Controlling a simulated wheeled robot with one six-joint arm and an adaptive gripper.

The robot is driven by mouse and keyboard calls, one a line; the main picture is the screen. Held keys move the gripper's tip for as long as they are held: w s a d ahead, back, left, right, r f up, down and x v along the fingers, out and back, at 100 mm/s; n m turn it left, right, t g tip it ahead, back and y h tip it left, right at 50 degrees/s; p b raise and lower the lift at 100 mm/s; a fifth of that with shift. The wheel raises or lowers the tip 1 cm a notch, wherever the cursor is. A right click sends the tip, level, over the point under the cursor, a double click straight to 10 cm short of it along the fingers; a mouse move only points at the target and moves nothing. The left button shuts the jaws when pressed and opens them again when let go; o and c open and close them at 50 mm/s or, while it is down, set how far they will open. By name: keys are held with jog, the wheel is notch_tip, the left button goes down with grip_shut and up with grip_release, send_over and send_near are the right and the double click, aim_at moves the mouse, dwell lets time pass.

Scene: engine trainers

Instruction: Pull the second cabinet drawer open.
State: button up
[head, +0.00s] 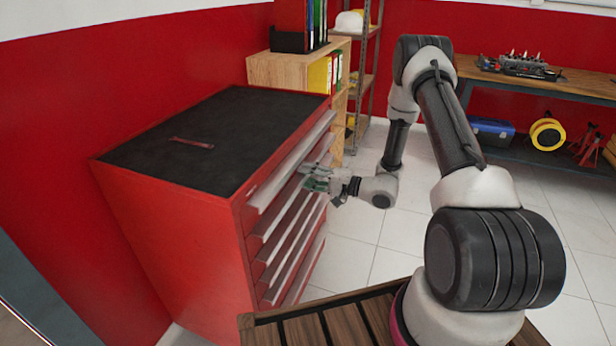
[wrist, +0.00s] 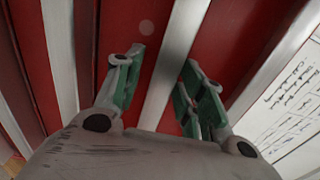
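The red cabinet (head: 190,235) with a black top stands at the left in the head view, with a stack of drawers that have long grey handle strips. The second drawer's handle strip (head: 278,218) lies below the wider top strip (head: 290,165). My gripper (head: 318,183) is at the drawer fronts, near the far end of the second strip. In the wrist view, my gripper (wrist: 155,85) is open, its green-padded fingers on either side of a grey handle strip (wrist: 178,62). Red gaps show beside the strip. I cannot tell whether the fingertips reach around it.
A red tool (head: 192,143) lies on the cabinet top. A wooden shelf unit (head: 268,68) with binders stands behind the cabinet. A workbench (head: 560,83) is at the back right. White tiled floor (head: 350,262) is free in front of the drawers. A sheet with writing (wrist: 285,110) shows at the wrist view's right.

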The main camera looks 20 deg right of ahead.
grip_shut()
jog(key=shift+s, duration=0.1)
